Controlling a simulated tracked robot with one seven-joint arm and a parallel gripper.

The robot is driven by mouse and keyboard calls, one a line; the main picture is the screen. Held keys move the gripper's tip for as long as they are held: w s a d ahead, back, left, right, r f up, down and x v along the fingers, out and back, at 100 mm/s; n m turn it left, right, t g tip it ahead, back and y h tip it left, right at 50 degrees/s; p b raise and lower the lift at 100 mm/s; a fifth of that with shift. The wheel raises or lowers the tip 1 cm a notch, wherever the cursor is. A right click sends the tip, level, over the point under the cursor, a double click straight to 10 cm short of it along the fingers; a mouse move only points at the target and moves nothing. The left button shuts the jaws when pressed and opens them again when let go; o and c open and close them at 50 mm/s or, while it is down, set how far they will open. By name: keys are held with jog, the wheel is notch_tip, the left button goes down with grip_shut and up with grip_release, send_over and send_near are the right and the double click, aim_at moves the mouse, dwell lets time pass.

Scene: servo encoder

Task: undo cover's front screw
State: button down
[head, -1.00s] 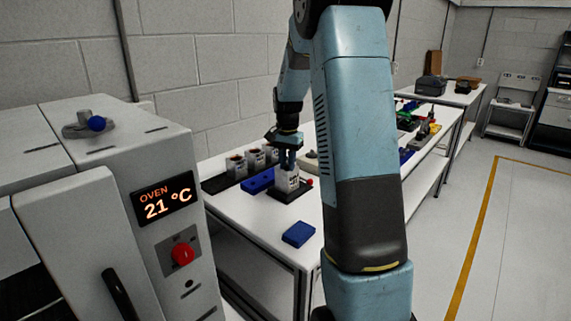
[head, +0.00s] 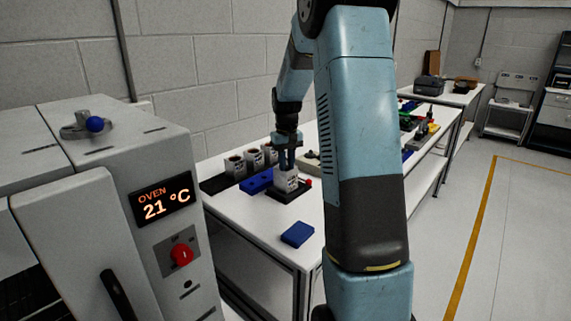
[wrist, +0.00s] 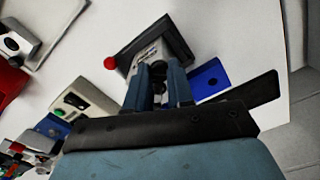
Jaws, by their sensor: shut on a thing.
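The servo unit (head: 286,181) is a pale grey block with printed marks, standing on a dark base plate (head: 288,197) on the white bench. It also shows in the wrist view (wrist: 153,53), partly behind my fingers. My gripper (head: 287,163) points down at the top of this unit. In the wrist view my gripper (wrist: 159,82) has its two blue fingers close together around a small dark thing at the unit's top. That thing may be the cover's front screw, but it is mostly hidden and too small to tell.
A blue tray (head: 257,181) lies beside the held unit, and a blue block (head: 297,234) lies near the front edge. A red knob (head: 308,183) sits by the base plate. The oven (head: 120,200) stands at left.

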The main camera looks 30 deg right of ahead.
jog(key=shift+w+n, duration=0.1)
jog(key=shift+n, duration=0.5)
jog(key=c, duration=1.2)
grip_release()
jog(key=shift+c, duration=0.2)
jog(key=shift+r, duration=0.1)
notch_tip(320, 180, up, 14)
jog(key=shift+f, duration=0.25)
